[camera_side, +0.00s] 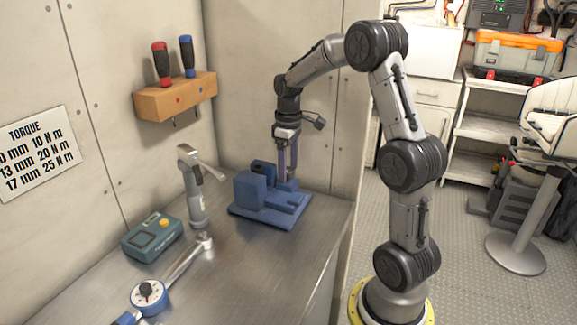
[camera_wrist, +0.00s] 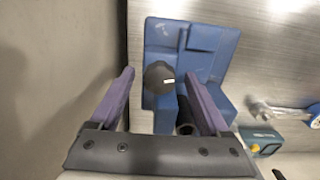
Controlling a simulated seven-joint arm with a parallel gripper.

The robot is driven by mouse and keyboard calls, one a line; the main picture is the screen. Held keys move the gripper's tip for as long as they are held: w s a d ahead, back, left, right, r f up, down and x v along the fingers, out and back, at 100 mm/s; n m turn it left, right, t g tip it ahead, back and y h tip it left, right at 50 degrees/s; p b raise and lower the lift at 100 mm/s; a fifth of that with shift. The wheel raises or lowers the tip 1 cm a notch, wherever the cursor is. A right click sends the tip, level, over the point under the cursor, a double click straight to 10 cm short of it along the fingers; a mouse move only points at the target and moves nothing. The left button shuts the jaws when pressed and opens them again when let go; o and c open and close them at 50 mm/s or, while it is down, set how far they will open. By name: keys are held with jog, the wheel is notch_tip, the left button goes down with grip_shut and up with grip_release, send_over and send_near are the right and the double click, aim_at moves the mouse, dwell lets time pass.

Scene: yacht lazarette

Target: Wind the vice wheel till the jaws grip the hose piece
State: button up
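The blue vice (camera_side: 268,208) stands on the metal bench near its far corner; it also shows in the wrist view (camera_wrist: 208,50). Its dark wheel (camera_wrist: 158,77) has a pale mark and lies between my fingertips in the wrist view. My gripper (camera_wrist: 159,76) is open, its two purple fingers apart with a gap on each side of the wheel. In the side view my gripper (camera_side: 287,176) points down at the back of the vice. A dark round end (camera_wrist: 187,129) beside the right finger may be the hose piece; I cannot tell, nor see the gap between the jaws.
A wooden rack (camera_side: 175,97) holds two screwdrivers on the wall. The wall is close behind the vice.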

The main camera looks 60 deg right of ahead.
grip_shut()
jog(key=shift+m, duration=0.4)
jog(key=m, duration=0.4)
jog(key=shift+a+m, duration=0.1)
jog(key=shift+m, duration=0.3)
jog(key=m, duration=0.5)
jog(key=shift+w, duration=0.1)
jog(key=shift+r, duration=0.1)
jog(key=shift+o, duration=0.5)
grip_release()
jog(key=shift+a, duration=0.1)
